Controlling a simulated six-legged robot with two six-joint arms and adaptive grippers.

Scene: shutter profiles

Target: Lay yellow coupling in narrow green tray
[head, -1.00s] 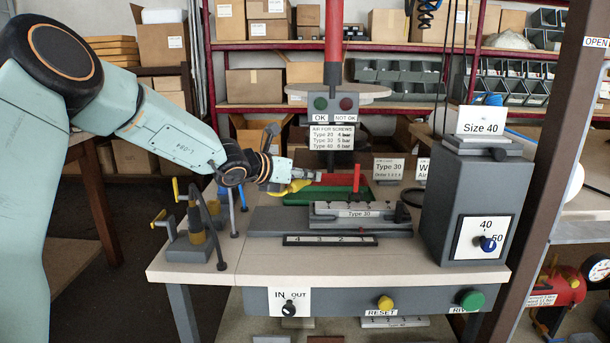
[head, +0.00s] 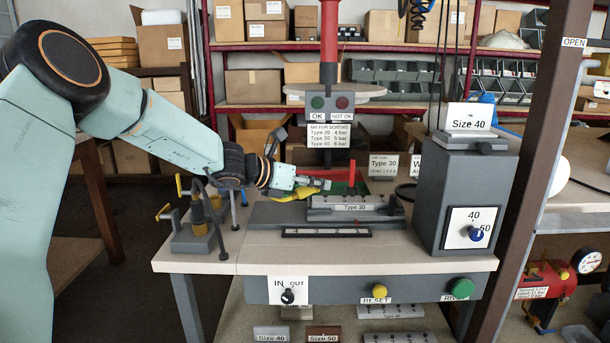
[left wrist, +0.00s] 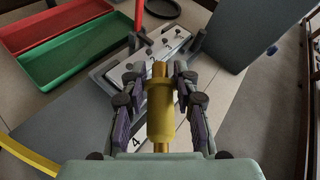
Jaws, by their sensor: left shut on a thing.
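My left gripper (head: 322,184) is shut on the yellow coupling (left wrist: 160,108), a stepped cylinder. In the left wrist view it sits between the dark fingers of the gripper (left wrist: 160,90), pointing away from the palm. The narrow green tray (left wrist: 72,58) is to its upper left in that view and looks empty. In the head view, the green tray (head: 352,188) is behind the gripper tip and partly hidden. The coupling is too small to make out clearly there. My right gripper is not in view.
A red tray (left wrist: 38,25) lies beside the green one. The grey Type 30 fixture (head: 350,208) stands in front of the trays. A grey Size 40 box (head: 462,195) stands on the right, dark clamps and levers (head: 200,225) on the left.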

